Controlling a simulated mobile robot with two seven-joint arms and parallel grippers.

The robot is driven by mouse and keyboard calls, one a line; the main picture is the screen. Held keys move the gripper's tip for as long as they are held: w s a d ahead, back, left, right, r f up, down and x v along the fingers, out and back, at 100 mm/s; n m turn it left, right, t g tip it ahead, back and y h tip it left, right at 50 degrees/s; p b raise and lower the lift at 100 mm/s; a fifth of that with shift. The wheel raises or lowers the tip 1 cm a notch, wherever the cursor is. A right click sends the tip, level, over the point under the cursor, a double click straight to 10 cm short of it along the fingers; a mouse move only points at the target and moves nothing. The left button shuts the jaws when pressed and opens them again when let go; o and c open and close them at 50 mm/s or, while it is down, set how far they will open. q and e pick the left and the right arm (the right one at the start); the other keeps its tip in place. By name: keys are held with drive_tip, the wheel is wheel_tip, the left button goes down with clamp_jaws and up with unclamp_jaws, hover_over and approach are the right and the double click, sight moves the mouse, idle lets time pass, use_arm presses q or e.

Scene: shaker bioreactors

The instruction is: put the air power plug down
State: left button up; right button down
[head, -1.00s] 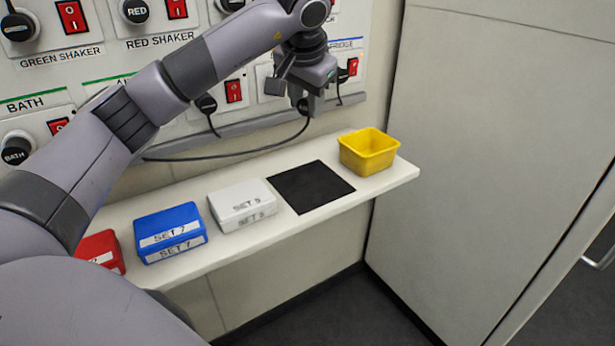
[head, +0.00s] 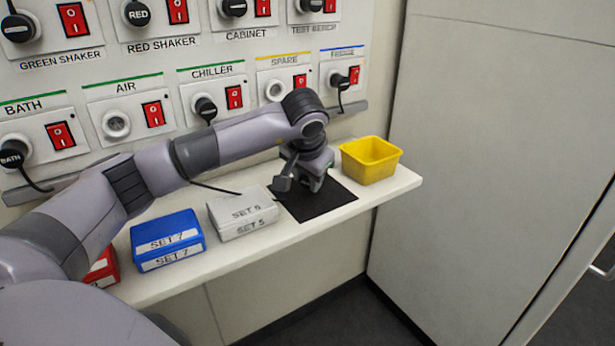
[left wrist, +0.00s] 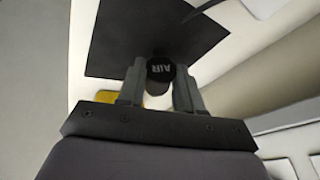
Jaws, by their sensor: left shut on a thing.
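The air power plug (left wrist: 161,70) is a round black plug labelled AIR, seen in the left wrist view between the fingers of my left gripper (left wrist: 160,80). The gripper is shut on it. In the head view my left gripper (head: 316,184) points down low over the black mat (head: 318,208) on the shelf, and it hides the plug there. The black mat (left wrist: 110,40) also lies behind the plug in the wrist view. I cannot tell whether the plug touches the mat. The AIR socket (head: 116,125) on the panel is empty. My right gripper is not in view.
A yellow bin (head: 370,160) stands just right of the mat. A white SET 5 box (head: 242,214), a blue SET 7 box (head: 168,238) and a red box (head: 103,268) stand to the left on the white shelf (head: 230,262). A dark cable (head: 215,188) runs along the shelf's back.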

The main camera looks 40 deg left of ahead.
use_arm(q)
drive_tip(key=shift+f, duration=0.55)
drive_tip(key=o, duration=1.1)
drive_tip(key=shift+c, duration=0.2)
drive_tip(key=p+v, duration=0.1)
drive_tip(key=v, duration=1.2)
drive_tip(key=shift+w+r, duration=0.2)
drive_tip(key=shift+w, duration=0.05)
drive_tip(key=shift+a, duration=0.1)
